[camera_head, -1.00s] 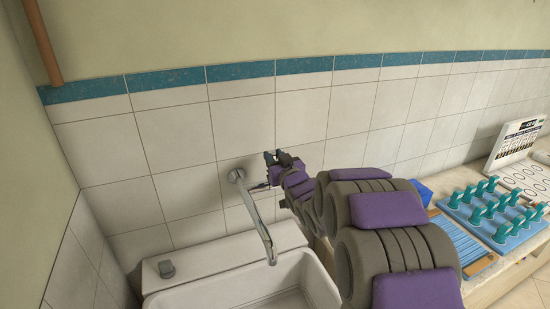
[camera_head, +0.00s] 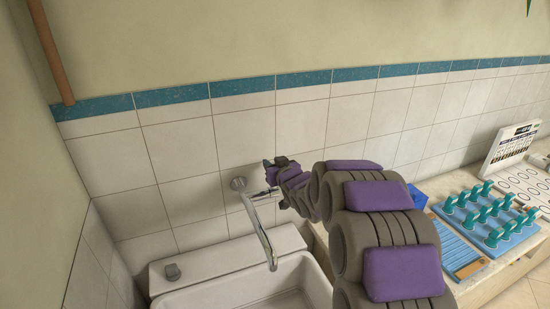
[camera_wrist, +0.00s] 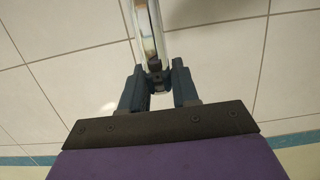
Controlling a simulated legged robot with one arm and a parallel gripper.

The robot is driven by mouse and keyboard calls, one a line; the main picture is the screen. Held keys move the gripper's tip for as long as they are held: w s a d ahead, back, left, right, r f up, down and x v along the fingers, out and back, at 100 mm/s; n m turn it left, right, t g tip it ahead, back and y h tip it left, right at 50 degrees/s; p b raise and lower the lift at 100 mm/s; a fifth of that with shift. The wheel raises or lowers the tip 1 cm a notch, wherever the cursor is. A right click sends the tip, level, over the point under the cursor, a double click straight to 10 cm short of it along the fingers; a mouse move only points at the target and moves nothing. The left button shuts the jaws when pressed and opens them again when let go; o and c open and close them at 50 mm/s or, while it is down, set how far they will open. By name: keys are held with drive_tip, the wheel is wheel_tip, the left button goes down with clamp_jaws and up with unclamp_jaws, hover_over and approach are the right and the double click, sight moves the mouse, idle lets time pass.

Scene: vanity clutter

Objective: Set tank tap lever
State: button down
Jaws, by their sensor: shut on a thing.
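The chrome tap (camera_head: 258,225) is mounted on the tiled wall above the white tank (camera_head: 240,300), its long spout reaching down over the basin. My gripper (camera_head: 271,172) is beside the tap body, to its right, close to the wall. In the wrist view, the tap (camera_wrist: 148,30) runs down from the top edge to the fingers. My gripper (camera_wrist: 158,80) is shut on a small part at the tap's end, which looks like the tap lever (camera_wrist: 156,72). In the head view my gripper and arm hide most of the lever.
A counter on the right holds a blue rack with teal pegs (camera_head: 486,212), a blue ribbed tray (camera_head: 446,240), a blue block (camera_head: 416,196) and a white calendar-like board (camera_head: 512,143). A brown pipe (camera_head: 50,50) runs up the left wall.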

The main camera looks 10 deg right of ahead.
drive_tip(key=w+g+p, duration=0.1)
drive_tip(key=p, duration=0.1)
drive_tip(key=w+g+p, duration=0.1)
drive_tip(key=p, duration=0.2)
drive_tip(key=shift+a, duration=0.25)
drive_tip(key=c, duration=1.3)
unclamp_jaws()
drive_tip(key=o, duration=0.4)
drive_tip(key=shift+w+f, duration=0.35)
drive_tip(key=shift+w, duration=0.1)
drive_tip(key=v, duration=1.7)
drive_tip(key=shift+s+a+r, duration=0.25)
drive_tip(key=shift+s, duration=0.1)
